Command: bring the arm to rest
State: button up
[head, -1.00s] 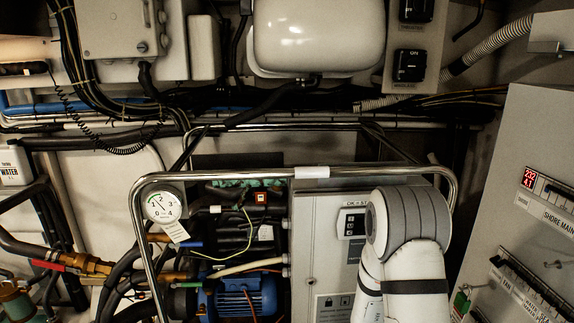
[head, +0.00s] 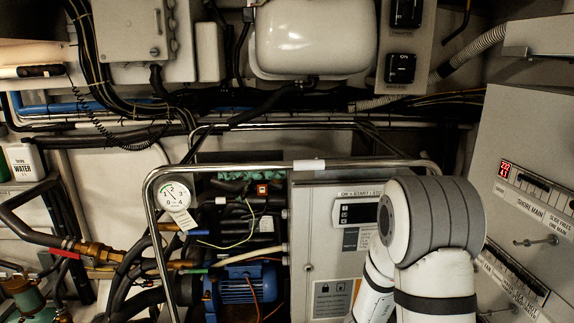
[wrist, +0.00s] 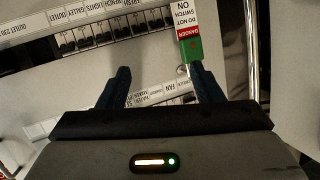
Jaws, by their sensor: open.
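My gripper (wrist: 163,84) shows in the wrist view with its two dark fingers spread apart and nothing between them. It hangs in front of the grey switch panel (wrist: 150,62). A red, white and green danger tag (wrist: 189,35) lies just past the tip of the right-hand finger; I cannot tell whether they touch. In the head view my white arm with grey bands stands at the lower right, bent at a rounded joint. My gripper is hidden from that view.
A chrome rail (head: 300,166) runs around the chiller frame beside my arm. Inside it are a round gauge (head: 173,196), a blue motor (head: 240,285) and a grey control box (head: 330,240). The slanted breaker panel (head: 525,150) stands close on the right. A white tank (head: 315,38) hangs above.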

jog(key=w+a+r+n+t+y, duration=0.45)
jog(key=a+y, duration=0.25)
jog(key=a, duration=0.2)
jog(key=s+a+r+n+g+y+p, duration=0.1)
jog(key=s+a+r+n+y, duration=0.15)
jog(key=a, duration=0.25)
jog(key=s+a+r+n+y, duration=0.1)
jog(key=a+r+n+y, duration=0.1)
jog(key=a+y, duration=0.2)
jog(key=s+r+n+g, duration=0.2)
jog(key=s+n+g, duration=0.1)
jog(key=s, duration=0.7)
jog(key=s+r+n+g, duration=0.2)
jog(key=s+n+g, duration=0.1)
jog(key=s, duration=0.7)
jog(key=shift+a+g+p, duration=0.35)
jog(key=shift+a+p, duration=0.05)
jog(key=shift+p, duration=0.05)
jog(key=shift+w, duration=0.1)
jog(key=shift+c, duration=0.4)
